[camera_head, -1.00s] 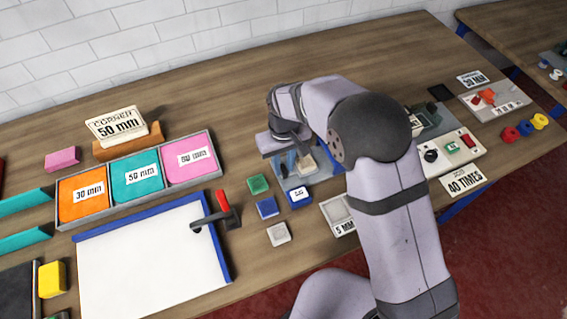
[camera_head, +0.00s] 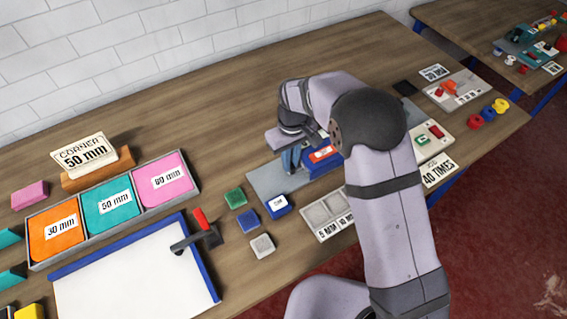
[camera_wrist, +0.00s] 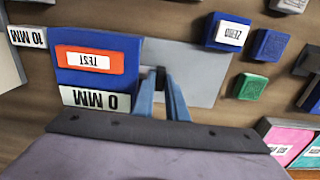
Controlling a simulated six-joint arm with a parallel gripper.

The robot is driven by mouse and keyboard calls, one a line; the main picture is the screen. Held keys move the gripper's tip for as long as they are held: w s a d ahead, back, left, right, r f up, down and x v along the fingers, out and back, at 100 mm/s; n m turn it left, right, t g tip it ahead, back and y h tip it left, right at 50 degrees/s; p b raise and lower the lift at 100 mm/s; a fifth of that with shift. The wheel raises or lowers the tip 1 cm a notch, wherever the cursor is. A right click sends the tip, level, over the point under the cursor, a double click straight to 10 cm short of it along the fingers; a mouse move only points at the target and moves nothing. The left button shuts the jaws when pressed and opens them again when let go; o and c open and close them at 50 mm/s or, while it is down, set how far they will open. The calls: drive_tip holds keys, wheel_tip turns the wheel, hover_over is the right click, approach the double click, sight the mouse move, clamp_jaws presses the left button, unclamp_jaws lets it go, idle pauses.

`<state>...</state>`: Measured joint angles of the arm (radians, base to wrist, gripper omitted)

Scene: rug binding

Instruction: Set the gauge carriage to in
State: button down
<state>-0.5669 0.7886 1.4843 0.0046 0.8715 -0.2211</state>
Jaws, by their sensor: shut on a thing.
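The gauge stands on a grey base plate (camera_head: 268,181), which also shows in the wrist view (camera_wrist: 205,62). On it is a blue block (camera_head: 323,158) with a red TEST panel; in the wrist view the block (camera_wrist: 125,48) has a "0 MM" label below it. My gripper (camera_head: 291,158) is low over the plate, left of the blue block. In the wrist view my gripper (camera_wrist: 161,80) is shut on a small dark piece of the gauge carriage (camera_wrist: 160,73), beside the block's edge. The fingers and arm hide most of the carriage.
A blue ZERO block (camera_head: 279,205) sits at the plate's front edge. Green (camera_head: 235,198), blue (camera_head: 248,221) and grey (camera_head: 262,246) blocks stand to the left. A red-handled clamp (camera_head: 201,228) is further left.

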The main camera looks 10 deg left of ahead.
drive_tip(key=shift+w+d+r, duration=0.1)
drive_tip(key=shift+w+d, duration=0.05)
drive_tip(key=shift+w, duration=0.05)
drive_tip(key=c, duration=1.8)
unclamp_jaws()
drive_tip(key=shift+o, duration=0.2)
drive_tip(key=shift+s, duration=0.1)
